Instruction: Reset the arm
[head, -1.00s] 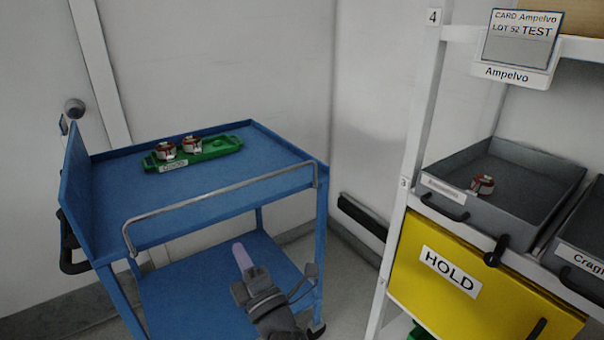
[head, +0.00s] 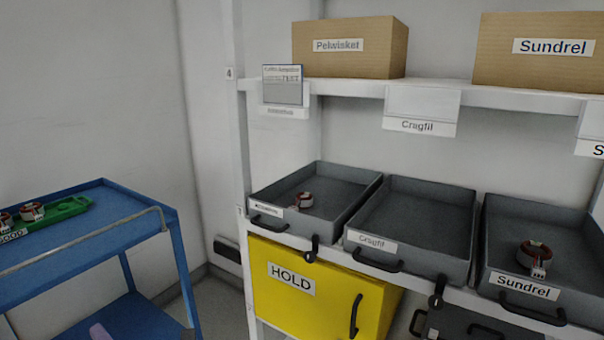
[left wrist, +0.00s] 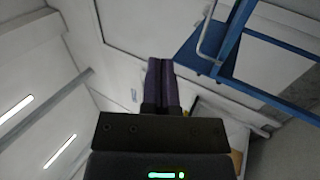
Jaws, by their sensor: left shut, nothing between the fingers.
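My left gripper (left wrist: 162,82) points away from the camera in the left wrist view, its two dark fingers pressed together with nothing between them. My right gripper is in neither view.
A white shelf rack holds grey bins (head: 410,215); the left one holds a stator (head: 302,200) and the right one another (head: 535,256). Below is a yellow HOLD box (head: 325,300). Cardboard boxes (head: 349,60) stand above. Floor shows between cart and rack.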

